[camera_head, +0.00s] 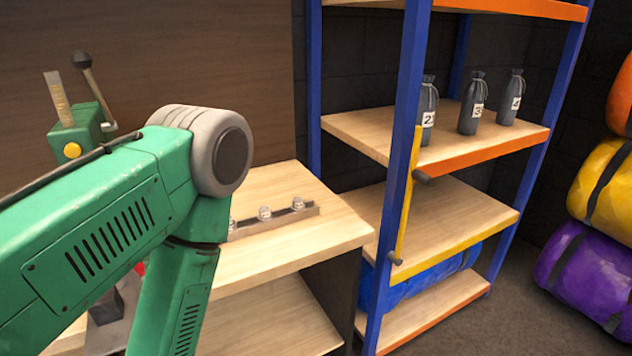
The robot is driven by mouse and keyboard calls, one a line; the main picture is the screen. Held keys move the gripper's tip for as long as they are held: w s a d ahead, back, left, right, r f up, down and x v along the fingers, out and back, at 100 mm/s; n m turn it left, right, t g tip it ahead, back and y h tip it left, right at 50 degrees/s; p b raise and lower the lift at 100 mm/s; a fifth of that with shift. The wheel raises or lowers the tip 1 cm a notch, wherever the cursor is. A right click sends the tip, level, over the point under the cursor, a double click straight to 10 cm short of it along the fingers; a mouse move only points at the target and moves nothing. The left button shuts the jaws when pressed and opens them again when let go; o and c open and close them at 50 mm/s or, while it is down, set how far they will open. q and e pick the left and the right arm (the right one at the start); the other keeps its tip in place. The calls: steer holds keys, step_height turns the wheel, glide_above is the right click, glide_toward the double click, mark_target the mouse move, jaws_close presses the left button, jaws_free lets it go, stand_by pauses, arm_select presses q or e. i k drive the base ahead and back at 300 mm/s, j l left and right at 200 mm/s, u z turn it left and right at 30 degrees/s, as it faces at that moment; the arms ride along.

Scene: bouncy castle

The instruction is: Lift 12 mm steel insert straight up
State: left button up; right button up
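A low metal rack or strip (288,220) lies on the wooden bench top in the middle of the view. Small silver pieces stand in a row along it: one near its right end (298,204), one in the middle (265,213), and one at the left (232,224), close beside my arm. No size marking is readable, so I cannot tell which is the 12 mm steel insert. My green left arm comes in from the left and bends down at a grey joint, covering part of the bench. Neither gripper is in view.
A green device (80,141) with a black-knobbed lever and yellow button stands at the left. The bench top (300,245) is bare in front of the rack. Right of it stands a blue-framed shelf (398,150) with numbered grey bottles (470,117). Coloured rolls (585,255) are stacked far right.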

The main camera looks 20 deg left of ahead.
mark_target(232, 224)
steer(key=u, duration=0.4)
steer(key=j+u, duration=0.15)
steer(key=u, duration=0.65)
steer(key=j, duration=0.05)
